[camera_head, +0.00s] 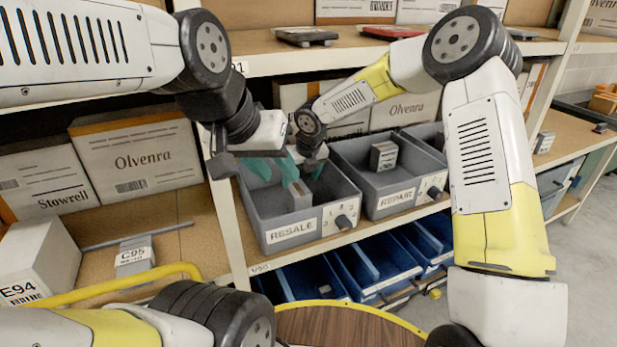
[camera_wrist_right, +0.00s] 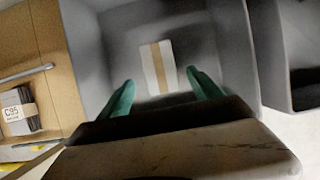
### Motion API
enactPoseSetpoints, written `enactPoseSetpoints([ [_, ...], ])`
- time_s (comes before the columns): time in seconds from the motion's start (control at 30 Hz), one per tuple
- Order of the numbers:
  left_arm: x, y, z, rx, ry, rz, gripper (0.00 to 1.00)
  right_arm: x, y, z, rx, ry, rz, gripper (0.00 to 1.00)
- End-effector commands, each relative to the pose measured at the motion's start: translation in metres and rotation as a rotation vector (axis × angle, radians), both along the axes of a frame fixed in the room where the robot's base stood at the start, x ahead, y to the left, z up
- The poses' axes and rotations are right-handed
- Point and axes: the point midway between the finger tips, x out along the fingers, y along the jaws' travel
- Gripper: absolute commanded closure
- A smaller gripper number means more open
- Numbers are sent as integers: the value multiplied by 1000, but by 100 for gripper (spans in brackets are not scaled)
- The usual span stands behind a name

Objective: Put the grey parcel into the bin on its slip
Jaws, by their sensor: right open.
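A small grey parcel (camera_head: 300,196) stands inside the grey RESALE bin (camera_head: 293,237), near its front wall. In the right wrist view the parcel (camera_wrist_right: 158,68) has a tan tape band and lies on the bin floor (camera_wrist_right: 115,50). My right gripper (camera_wrist_right: 160,78) is open, with teal fingers apart on either side of the parcel in that view; no contact shows. The ends of both arms overlap over this bin in the head view, so my left gripper (camera_head: 262,165) is partly hidden and its jaws are unclear. No slip on the parcel is readable.
The REPAIR bin (camera_head: 405,205) stands right of RESALE and holds a small box (camera_head: 383,156). A C95 parcel (camera_head: 134,256) and an E94 box (camera_head: 38,262) are on the left shelf. Blue bins (camera_head: 375,270) sit below. A rack post (camera_head: 228,225) stands left of RESALE.

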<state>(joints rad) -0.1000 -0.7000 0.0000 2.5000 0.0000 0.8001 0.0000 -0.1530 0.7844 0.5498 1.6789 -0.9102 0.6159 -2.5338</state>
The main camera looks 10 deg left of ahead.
Motion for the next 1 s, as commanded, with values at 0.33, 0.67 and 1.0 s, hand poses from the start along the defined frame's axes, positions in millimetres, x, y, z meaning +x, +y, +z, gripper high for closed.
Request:
enactPoseSetpoints([
  [0.33,0,0,0,0,0,0,64,-6,-7,18,3,2,-24,26],
  [0.67,0,0,0,0,0,0,64,-38,-108,104,158,56,-745,26],
  [1.0,0,0,0,0,0,0,64,-149,-243,195,669,175,-1956,26],
])
